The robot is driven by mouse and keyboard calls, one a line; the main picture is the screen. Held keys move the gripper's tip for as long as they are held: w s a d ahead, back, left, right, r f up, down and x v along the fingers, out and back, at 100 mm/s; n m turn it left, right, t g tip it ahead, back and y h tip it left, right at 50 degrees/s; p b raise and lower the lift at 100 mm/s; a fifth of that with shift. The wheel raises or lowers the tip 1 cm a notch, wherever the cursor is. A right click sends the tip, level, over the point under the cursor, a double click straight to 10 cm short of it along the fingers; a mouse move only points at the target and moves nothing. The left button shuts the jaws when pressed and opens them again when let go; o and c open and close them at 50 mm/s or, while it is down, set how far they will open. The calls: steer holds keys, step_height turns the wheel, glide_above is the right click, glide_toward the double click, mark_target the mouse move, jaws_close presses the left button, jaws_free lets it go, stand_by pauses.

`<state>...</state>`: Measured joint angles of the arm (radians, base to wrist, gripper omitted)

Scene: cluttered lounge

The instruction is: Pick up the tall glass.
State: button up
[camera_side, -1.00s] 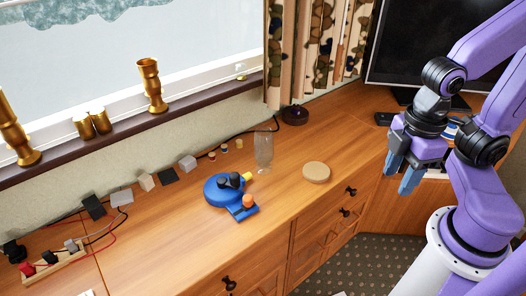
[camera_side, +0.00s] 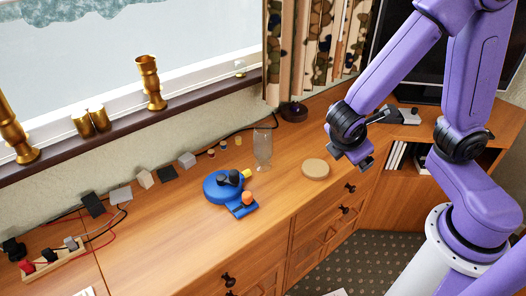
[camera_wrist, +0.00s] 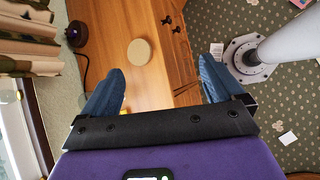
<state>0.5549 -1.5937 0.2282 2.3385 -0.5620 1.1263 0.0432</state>
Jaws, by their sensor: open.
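The tall glass (camera_side: 263,148) is clear and stands upright on the wooden cabinet top, in the side view. It is behind the blue device and left of the round tan disc. My gripper (camera_side: 356,162) is above the cabinet, to the right of the glass and apart from it. Its fingers are mostly hidden in the side view. In the wrist view my gripper (camera_wrist: 160,67) shows two blue fingers spread wide with nothing between them.
The round tan disc (camera_side: 316,169) lies between the glass and my gripper in the side view. The blue device (camera_side: 222,188) with an orange knob stands in front of the glass. Small blocks and cables line the wall. A dark round object (camera_side: 294,112) sits near the curtain.

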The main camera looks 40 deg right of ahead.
steer(key=w+a+f+n+t+h, duration=0.1)
steer(key=w+f+n+t+h, duration=0.15)
steer(key=w, duration=0.35)
steer(key=w+a+f+n+t+h, duration=0.1)
steer(key=w+a+n+t+h, duration=0.15)
steer(key=w, duration=0.25)
steer(key=n+t+y, duration=0.3)
steer(key=n+t, duration=0.4)
steer(key=n, duration=0.1)
glide_toward(264, 137)
steer(key=x, duration=0.9)
steer(key=shift+w+d, duration=0.1)
steer(key=shift+f+x, duration=0.15)
steer(key=shift+x, duration=1.25)
steer(key=shift+f+x, duration=0.15)
steer(key=shift+x, duration=1.2)
steer(key=c, duration=1.7)
steer(key=shift+r, duration=0.15)
